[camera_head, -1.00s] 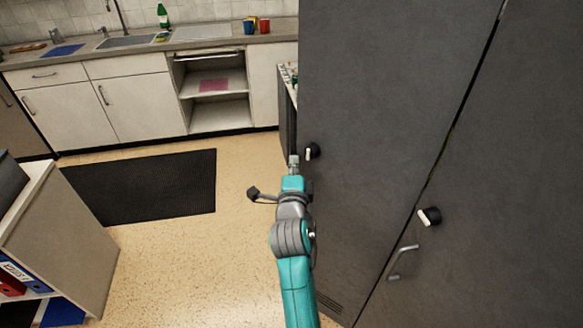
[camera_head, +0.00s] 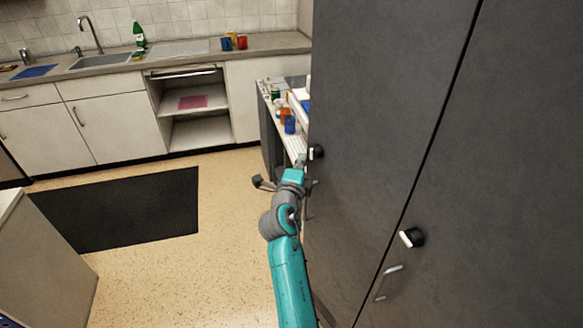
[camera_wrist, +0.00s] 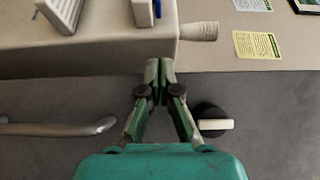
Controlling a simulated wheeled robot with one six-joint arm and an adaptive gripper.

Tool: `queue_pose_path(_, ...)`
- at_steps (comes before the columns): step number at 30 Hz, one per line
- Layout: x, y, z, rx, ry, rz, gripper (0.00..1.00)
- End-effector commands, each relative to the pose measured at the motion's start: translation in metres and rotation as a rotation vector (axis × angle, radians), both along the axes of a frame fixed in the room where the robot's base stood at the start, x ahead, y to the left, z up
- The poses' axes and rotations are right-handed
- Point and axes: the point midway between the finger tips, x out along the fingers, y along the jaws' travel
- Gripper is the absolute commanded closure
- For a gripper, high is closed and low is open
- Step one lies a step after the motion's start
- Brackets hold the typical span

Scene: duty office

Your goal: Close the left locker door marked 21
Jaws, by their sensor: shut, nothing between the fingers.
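The left locker door (camera_head: 375,120) is a tall dark grey panel, with a black knob (camera_head: 316,152) with a white lever near its far edge. A handle (camera_head: 310,208) below the knob is partly hidden by my arm. The mark 21 is not readable in these views. My gripper (camera_head: 301,160) is shut and empty beside the knob, at the door's far edge. In the wrist view, my closed fingertips (camera_wrist: 158,68) lie between the bar handle (camera_wrist: 60,128) and the knob (camera_wrist: 212,123), near the grey panel's edge. I cannot tell whether they touch it.
The neighbouring locker door (camera_head: 480,200) has its own knob (camera_head: 411,238) and handle (camera_head: 388,283). A pale side table (camera_head: 294,143) with cups and papers stands behind the left door. A black mat (camera_head: 120,210), kitchen counter (camera_head: 190,48) and pale cabinet (camera_head: 45,270) are left; floor between is clear.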

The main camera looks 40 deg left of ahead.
Motion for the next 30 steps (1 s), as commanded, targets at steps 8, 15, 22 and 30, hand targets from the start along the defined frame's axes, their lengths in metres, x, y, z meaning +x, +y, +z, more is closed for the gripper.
queue_pose_path(8, 0.052, -0.021, 0.0, 0.0, 0.001, -0.003, 1.0)
queue_pose_path(15, 0.085, -0.039, 0.0, 0.0, 0.001, -0.001, 1.0)
queue_pose_path(22, 0.099, -0.048, 0.0, 0.0, 0.001, 0.0, 1.0)
queue_pose_path(30, 0.101, -0.05, 0.0, 0.0, 0.001, 0.001, 1.0)
